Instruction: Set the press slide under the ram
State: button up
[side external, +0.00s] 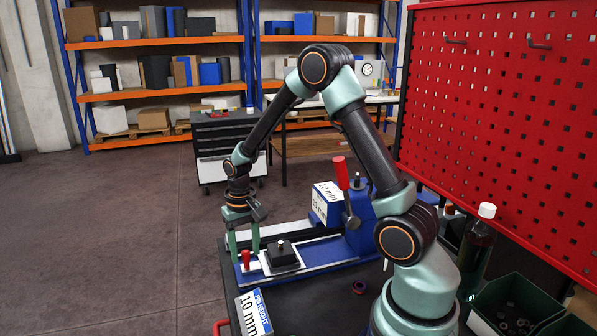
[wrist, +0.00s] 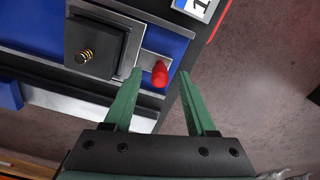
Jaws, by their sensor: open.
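The press slide is a silver plate (side external: 266,265) with a black block (side external: 282,254) on top and a red knob (side external: 246,260) at its outer end. It sits on the blue rail bed (side external: 318,249), at the end away from the blue press body (side external: 357,238). The press has a red-handled lever (side external: 341,173); I cannot make out the ram's underside. My gripper (side external: 245,255) is open and points down at the knob. Contact cannot be told.
A small dark ring (side external: 359,287) lies on the dark table. A capped bottle (side external: 478,245) and a green bin (side external: 517,305) stand right of my base, below a red pegboard (side external: 500,110).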

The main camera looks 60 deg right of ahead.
jog(key=shift+f, duration=1.2)
grip_shut()
dwell(0.6)
